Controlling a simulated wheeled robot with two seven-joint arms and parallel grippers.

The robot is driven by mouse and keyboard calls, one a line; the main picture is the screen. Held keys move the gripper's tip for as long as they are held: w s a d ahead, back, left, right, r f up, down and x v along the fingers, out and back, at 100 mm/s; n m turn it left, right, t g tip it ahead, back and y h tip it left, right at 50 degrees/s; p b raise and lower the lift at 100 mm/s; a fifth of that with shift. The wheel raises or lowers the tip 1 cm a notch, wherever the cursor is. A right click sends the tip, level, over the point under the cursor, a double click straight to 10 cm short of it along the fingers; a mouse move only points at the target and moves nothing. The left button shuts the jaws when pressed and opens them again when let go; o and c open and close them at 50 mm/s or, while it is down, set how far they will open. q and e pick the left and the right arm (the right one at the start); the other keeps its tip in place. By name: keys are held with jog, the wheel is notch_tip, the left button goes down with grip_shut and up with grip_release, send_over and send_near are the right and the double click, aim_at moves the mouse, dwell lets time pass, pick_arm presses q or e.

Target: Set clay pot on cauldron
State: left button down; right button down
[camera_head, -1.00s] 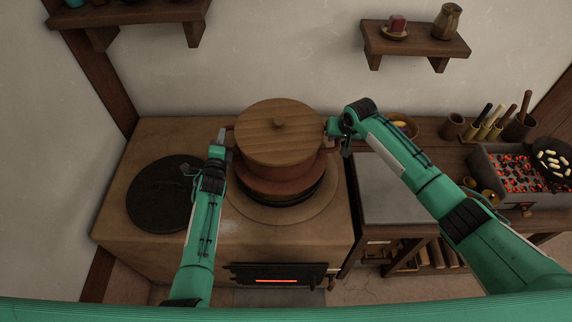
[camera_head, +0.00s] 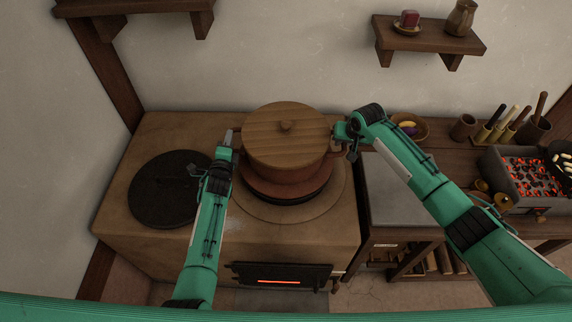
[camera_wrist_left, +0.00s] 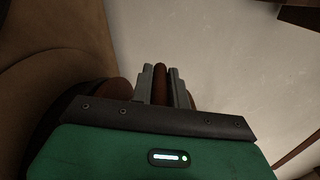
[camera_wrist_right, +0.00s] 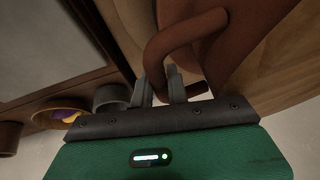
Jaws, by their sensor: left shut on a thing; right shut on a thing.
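The clay pot (camera_head: 290,175) is reddish brown with a round wooden lid (camera_head: 272,138). It is upright over the stove's round opening, where a reddish-brown rounded body with a dark ring around its foot shows, probably the cauldron (camera_head: 285,192). The pot hides most of it, and I cannot tell whether the two touch. My left gripper (camera_head: 228,140) is shut on the pot's left handle, seen between the fingers in the left wrist view (camera_wrist_left: 160,82). My right gripper (camera_head: 341,131) is shut on the right handle, a loop in the right wrist view (camera_wrist_right: 170,42).
A black round plate (camera_head: 168,188) lies on the stove top (camera_head: 140,135) to the left. A grey slab (camera_head: 390,195) is to the right, with a bowl (camera_head: 412,126) behind it. A glowing brazier (camera_head: 535,175) stands at far right. Shelves hang on the wall above.

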pick_arm(q)
jog(key=shift+a+f+b, duration=0.1)
jog(key=shift+f+b, duration=0.5)
jog(key=shift+b, duration=0.05)
pick_arm(e)
jog(key=shift+w+f, duration=0.1)
jog(key=shift+f, duration=0.55)
pick_arm(q)
jog(key=c, duration=1.5)
grip_release()
pick_arm(e)
jog(key=c, duration=1.5)
grip_release()
jog(key=shift+d, duration=0.1)
pick_arm(q)
jog(key=shift+o, duration=0.8)
jog(key=shift+s, duration=0.1)
pick_arm(e)
jog(key=shift+o, duration=0.7)
jog(key=shift+s+r, duration=0.1)
jog(key=shift+s, duration=0.1)
pick_arm(q)
jog(key=s, duration=1.2)
jog(key=shift+a, duration=0.15)
pick_arm(e)
jog(key=v, duration=1.2)
pick_arm(q)
jog(key=shift+r, duration=0.1)
